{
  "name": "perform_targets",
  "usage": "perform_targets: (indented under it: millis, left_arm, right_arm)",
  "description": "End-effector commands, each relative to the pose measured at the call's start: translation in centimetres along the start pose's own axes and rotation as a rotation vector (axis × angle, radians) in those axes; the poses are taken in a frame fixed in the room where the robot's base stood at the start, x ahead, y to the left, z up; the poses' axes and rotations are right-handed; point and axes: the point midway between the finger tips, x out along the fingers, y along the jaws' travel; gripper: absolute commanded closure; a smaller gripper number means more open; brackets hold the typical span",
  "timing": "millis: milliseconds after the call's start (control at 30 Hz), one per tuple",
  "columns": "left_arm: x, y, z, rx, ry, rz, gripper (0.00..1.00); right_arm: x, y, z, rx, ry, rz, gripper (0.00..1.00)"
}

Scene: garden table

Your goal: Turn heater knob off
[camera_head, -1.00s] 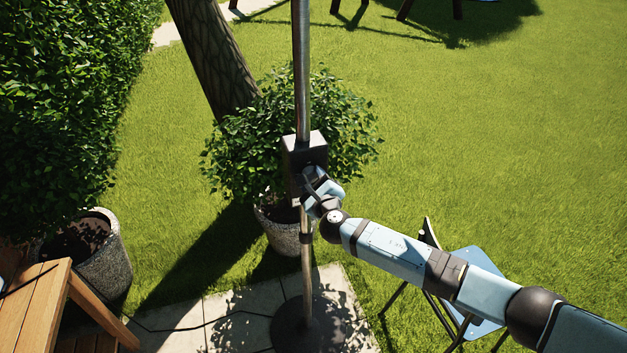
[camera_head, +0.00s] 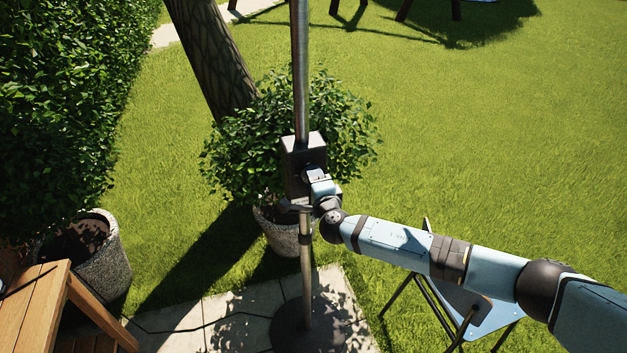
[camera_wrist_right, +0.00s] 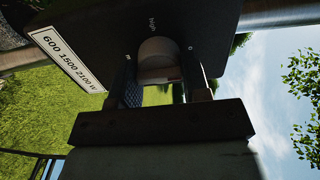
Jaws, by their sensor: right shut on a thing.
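The heater's control box (camera_head: 302,146) is a dark block on a metal pole. In the right wrist view its dark face carries a pale round knob (camera_wrist_right: 158,54), with "high" printed beside it and a white label (camera_wrist_right: 67,58) reading 600 1500 2100 W. My right gripper (camera_head: 308,178) is at the box's front. In the right wrist view its two dark fingers (camera_wrist_right: 160,84) lie on either side of the knob, shut on it. The knob's pointer mark cannot be made out. In the head view the knob is hidden by the gripper. My left gripper is out of view.
The heater's pole (camera_head: 301,70) rises from a round dark base (camera_head: 300,330) on paving. A potted bush (camera_head: 240,150) stands close behind the box. A folding chair (camera_head: 485,318) is under my right arm. A wooden table (camera_head: 28,310) is at lower left. Open lawn lies right.

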Motion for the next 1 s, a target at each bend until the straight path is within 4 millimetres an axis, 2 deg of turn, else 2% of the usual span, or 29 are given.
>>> perform_targets:
  millis: [300, 667, 700, 800, 1000]
  left_arm:
    - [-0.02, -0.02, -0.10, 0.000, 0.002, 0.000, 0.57]
    - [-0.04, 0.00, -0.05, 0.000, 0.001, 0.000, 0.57]
    - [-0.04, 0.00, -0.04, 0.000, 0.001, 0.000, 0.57]
    - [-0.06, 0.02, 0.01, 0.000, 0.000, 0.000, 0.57]
    - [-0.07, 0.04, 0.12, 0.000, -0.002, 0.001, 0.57]
  right_arm:
    - [0.03, -0.08, -0.04, -0.067, 0.000, -0.001, 0.80]
    - [0.03, -0.09, -0.04, -0.070, 0.000, -0.001, 0.80]
    - [0.03, -0.09, -0.04, -0.070, 0.000, -0.001, 0.54]
    - [0.03, -0.08, -0.04, -0.069, 0.000, -0.001, 0.33]
    - [0.01, -0.05, -0.02, -0.068, 0.000, -0.001, 0.33]
